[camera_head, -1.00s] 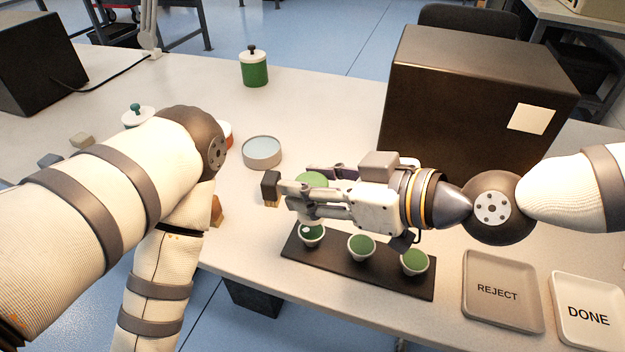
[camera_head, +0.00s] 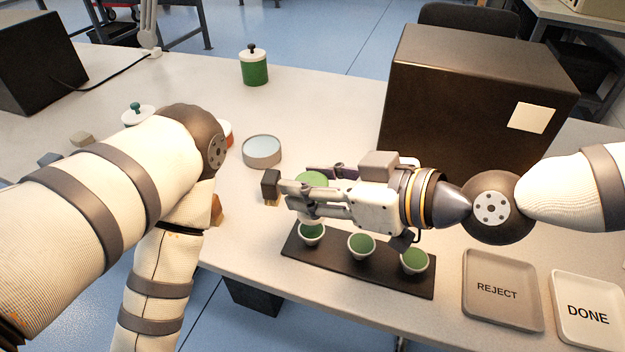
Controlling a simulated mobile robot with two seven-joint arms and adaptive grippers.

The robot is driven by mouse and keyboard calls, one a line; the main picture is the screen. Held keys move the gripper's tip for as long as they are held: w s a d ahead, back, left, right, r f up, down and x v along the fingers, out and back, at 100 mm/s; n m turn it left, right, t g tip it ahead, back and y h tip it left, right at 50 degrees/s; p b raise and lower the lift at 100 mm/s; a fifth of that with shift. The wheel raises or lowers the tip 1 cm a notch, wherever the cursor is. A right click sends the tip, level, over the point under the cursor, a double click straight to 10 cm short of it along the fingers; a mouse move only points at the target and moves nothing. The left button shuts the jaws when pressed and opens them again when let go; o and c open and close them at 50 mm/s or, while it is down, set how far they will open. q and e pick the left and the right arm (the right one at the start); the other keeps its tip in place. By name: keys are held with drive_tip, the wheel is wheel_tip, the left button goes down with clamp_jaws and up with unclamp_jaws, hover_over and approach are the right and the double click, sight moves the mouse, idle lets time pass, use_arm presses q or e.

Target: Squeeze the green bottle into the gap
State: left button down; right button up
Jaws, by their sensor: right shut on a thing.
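My right gripper (camera_head: 309,190) comes in from the right, over the black strip (camera_head: 330,266). It is shut on a green-topped thing (camera_head: 313,179), which I take to be the green bottle. The fingers hide most of it, and its pale lower end shows just above the leftmost cup. The strip holds a left cup (camera_head: 312,234), a middle cup (camera_head: 361,246) and a right cup (camera_head: 414,261), all white with green inside. I cannot tell whether the held thing touches the left cup. I see no clear gap. My left gripper is out of view.
A green jar with a white lid (camera_head: 255,68) stands at the back. A round grey dish (camera_head: 262,151) and a dark block with a tan end (camera_head: 270,187) are left of my gripper. A large dark box (camera_head: 470,105) stands behind. The REJECT tray (camera_head: 480,316) and DONE tray (camera_head: 575,334) are front right.

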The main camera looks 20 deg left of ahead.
drive_tip(key=o, duration=0.6)
drive_tip(key=shift+c, duration=0.7)
